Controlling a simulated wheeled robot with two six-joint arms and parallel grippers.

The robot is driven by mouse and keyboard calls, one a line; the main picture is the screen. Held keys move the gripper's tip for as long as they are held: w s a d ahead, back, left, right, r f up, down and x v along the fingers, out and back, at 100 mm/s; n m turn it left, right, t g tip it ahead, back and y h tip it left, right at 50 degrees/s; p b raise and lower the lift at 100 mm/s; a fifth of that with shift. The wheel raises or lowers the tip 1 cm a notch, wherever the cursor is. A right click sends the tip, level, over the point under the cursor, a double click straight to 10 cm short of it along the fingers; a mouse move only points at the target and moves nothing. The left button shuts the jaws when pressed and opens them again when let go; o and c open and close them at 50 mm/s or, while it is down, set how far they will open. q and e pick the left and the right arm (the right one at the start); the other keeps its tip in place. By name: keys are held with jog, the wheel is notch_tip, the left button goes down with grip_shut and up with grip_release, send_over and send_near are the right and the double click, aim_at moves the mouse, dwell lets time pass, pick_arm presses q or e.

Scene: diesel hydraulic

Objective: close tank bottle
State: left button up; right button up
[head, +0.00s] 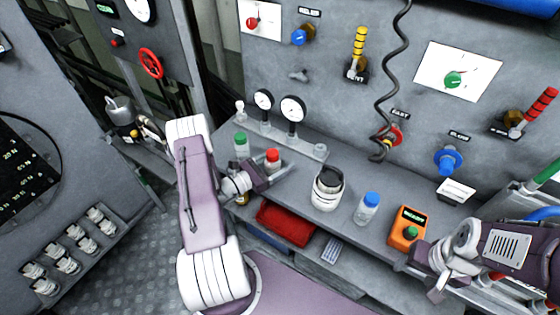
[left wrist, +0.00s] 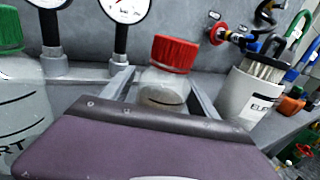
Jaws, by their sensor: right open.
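Three clear bottles stand on the grey shelf: one with a green cap (head: 241,144), one with a red cap (head: 273,157), one with a blue cap (head: 369,207). I cannot read which is the tank bottle. My left gripper (head: 276,175) is at the red-capped bottle. In the left wrist view, my left gripper's fingers (left wrist: 163,94) are spread, one on each side of the red-capped bottle (left wrist: 168,75), with small gaps visible. The gripper body hides the bottle's lower part. My right gripper (head: 428,272) is open and empty, in front of the orange box (head: 407,228).
A white container (head: 326,190) stands on the shelf between the red- and blue-capped bottles. Two gauges (head: 292,109) rise behind the green- and red-capped bottles. A black coiled cable (head: 384,95) hangs before the wall. A red tray (head: 286,224) lies below the shelf.

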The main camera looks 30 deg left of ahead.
pick_arm(q)
jog(key=shift+r, duration=0.25)
jog(key=b+v, duration=0.1)
jog(key=v, duration=1.1)
jog(key=shift+b, duration=0.3)
jog(key=shift+f, duration=0.1)
